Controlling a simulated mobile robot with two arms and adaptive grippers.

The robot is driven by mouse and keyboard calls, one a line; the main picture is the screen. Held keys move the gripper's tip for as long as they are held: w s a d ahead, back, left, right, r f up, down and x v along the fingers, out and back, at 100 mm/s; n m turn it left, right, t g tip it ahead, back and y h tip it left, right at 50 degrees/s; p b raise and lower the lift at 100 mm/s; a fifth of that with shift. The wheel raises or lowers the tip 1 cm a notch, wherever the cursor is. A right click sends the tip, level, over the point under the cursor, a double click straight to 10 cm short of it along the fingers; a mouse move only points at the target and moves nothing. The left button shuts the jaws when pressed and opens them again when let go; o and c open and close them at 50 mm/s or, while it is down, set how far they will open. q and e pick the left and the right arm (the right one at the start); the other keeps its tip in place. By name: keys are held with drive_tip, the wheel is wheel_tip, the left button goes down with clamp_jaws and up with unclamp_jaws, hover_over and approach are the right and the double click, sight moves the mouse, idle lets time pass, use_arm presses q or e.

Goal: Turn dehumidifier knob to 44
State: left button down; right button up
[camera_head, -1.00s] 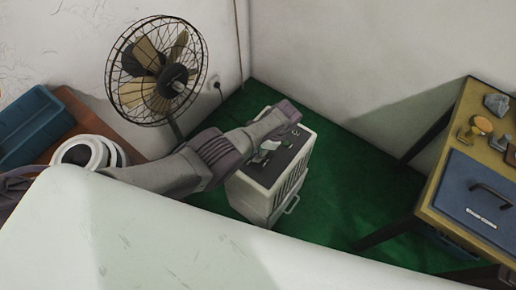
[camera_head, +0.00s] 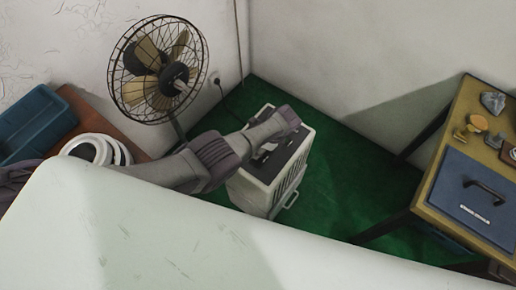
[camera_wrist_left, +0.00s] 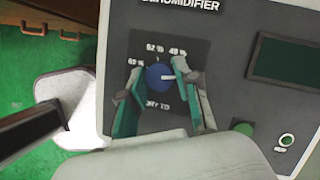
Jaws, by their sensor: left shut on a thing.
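The dehumidifier (camera_head: 258,190) is a pale box with a dark top panel, standing on the green floor in the head view. Its top also shows in the left wrist view (camera_wrist_left: 222,28), with the word DEHUMIDIFIER. The blue knob (camera_wrist_left: 158,76) has a white pointer and sits on a dark dial plate with numbers around it, partly unreadable. The pointer points to the right in that view. My left gripper (camera_wrist_left: 156,80) is shut on the knob, one finger on each side. In the head view the left arm hides the knob. My right gripper is not in view.
A fan (camera_head: 158,70) stands behind, left of the dehumidifier. A table with a blue case (camera_head: 470,200) is at right. Green floor between is clear.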

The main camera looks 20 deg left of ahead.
use_arm(q)
drive_tip(key=c, duration=0.8)
unclamp_jaws()
drive_tip(key=v, duration=1.2)
drive_tip(key=shift+a, duration=0.1)
